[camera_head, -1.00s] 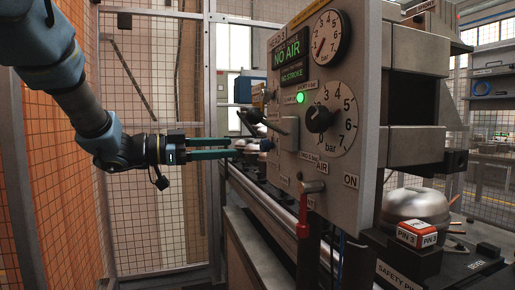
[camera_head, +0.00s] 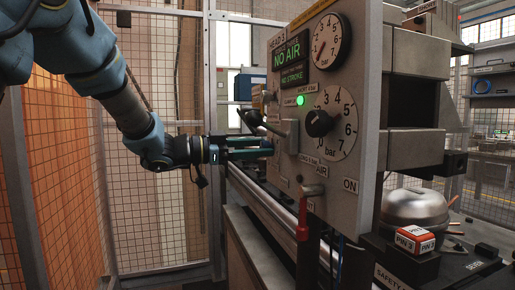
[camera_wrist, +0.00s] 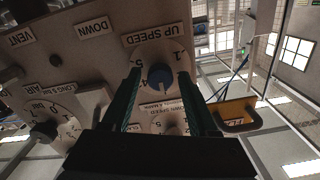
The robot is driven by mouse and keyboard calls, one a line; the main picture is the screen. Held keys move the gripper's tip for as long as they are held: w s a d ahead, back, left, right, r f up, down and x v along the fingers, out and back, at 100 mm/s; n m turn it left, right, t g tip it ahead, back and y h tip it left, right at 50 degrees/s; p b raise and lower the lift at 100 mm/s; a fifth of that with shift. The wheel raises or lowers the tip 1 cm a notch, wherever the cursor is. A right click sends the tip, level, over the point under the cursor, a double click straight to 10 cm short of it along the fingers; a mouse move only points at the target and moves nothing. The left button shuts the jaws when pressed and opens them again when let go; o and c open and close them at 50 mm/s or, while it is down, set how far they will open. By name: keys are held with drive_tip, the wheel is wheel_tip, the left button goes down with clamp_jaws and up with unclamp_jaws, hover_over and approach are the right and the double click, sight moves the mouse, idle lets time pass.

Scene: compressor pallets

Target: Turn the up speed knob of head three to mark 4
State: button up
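The up speed knob (camera_wrist: 160,76) is a round dark blue knob with a pale pointer, on a white numbered dial (camera_wrist: 172,57) labelled UP SPEED in the wrist view. Its pointer points toward the bottom of that picture. My gripper (camera_wrist: 160,72) is open, with one finger on each side of the knob and small gaps visible. In the head view my gripper (camera_head: 268,148) is at the panel's left side, where the knob is hidden. The head panel (camera_head: 345,205) carries green NO AIR and NO STROKE displays.
A black bar knob (camera_head: 319,123) and a pressure gauge (camera_head: 327,40) are on the panel front. A red-handled lever (camera_head: 303,215) hangs below.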

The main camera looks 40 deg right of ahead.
clamp_jaws()
drive_tip(key=shift+f+m+b, duration=0.1)
drive_tip(key=shift+m+b, duration=0.3)
drive_tip(key=shift+b, duration=0.05)
drive_tip(key=shift+m+b, duration=5.5)
drive_tip(key=shift+b, duration=0.7)
drive_tip(key=shift+o, duration=0.9)
unclamp_jaws()
